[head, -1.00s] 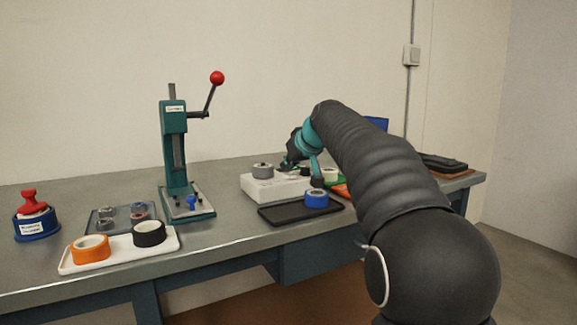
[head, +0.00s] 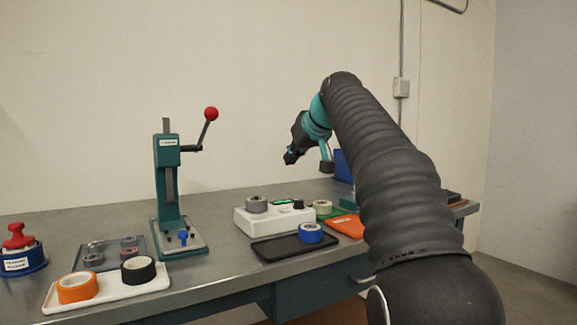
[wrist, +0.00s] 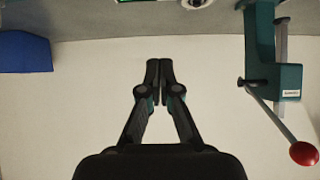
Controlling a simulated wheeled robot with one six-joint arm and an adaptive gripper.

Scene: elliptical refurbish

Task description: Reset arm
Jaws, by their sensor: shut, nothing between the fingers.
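My gripper (head: 291,156) is raised well above the workbench, in front of the pale wall, on my arm that comes in from the right. In the wrist view, my gripper (wrist: 159,65) has its two black fingers together at the tips with nothing between them. The wrist view looks toward the wall, with the bench along its upper edge. Below my gripper in the head view stands a white device (head: 272,220) with a grey ring (head: 256,204) on top.
A teal press (head: 169,190) with a red-knobbed lever (head: 211,114) stands to the left. A black tray (head: 280,247) holds a blue ring (head: 311,233). A white tray (head: 105,292) holds orange and black rings. A blue block (wrist: 25,52) shows in the wrist view. Air around my gripper is clear.

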